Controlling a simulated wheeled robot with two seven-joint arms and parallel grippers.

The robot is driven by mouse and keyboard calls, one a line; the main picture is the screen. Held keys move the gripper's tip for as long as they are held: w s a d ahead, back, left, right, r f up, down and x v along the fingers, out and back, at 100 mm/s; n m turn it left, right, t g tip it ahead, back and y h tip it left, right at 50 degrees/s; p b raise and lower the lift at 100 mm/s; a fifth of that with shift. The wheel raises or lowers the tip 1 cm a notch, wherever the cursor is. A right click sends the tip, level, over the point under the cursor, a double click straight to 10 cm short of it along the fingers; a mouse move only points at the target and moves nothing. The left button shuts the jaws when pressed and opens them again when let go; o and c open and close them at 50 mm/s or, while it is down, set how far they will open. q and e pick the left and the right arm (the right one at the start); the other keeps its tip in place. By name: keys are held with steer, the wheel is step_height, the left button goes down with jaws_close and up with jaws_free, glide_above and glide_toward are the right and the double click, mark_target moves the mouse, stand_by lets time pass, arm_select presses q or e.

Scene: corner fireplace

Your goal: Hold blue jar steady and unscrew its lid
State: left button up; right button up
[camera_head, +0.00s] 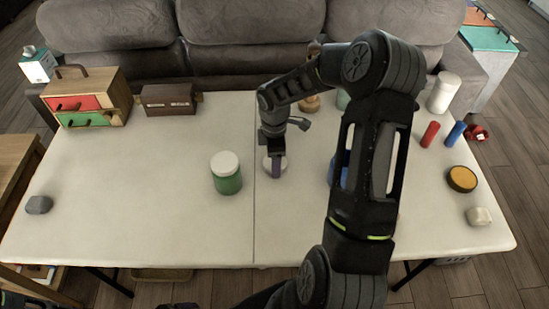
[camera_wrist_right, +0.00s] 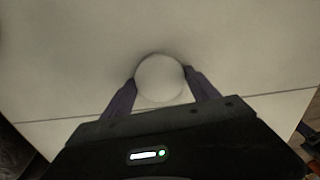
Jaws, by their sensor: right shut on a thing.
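A blue jar (camera_head: 331,171) stands on the table, mostly hidden behind my right arm; its top and lid cannot be seen. My right gripper (camera_head: 275,167) is left of it, low over the middle of the table, pointing down. It is shut on a white round lid-like piece (camera_head: 266,163), which also shows between the fingers in the right wrist view (camera_wrist_right: 160,79). Whether this piece touches the table I cannot tell. A green jar with a white lid (camera_head: 227,173) stands upright left of the gripper, apart from it. My left gripper is not in view.
A drawer box (camera_head: 88,97) and a brown case (camera_head: 168,99) stand at the back left. A grey stone (camera_head: 39,205) lies front left. Red (camera_head: 430,134) and blue (camera_head: 455,133) cylinders, a white canister (camera_head: 443,92) and a yellow-topped disc (camera_head: 461,179) are right.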

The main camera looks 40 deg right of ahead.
steer(key=shift+f, duration=0.2)
steer(key=o, duration=1.5)
steer(key=shift+o, duration=0.2)
steer(key=shift+r, duration=0.15)
step_height(320, 180, up, 12)
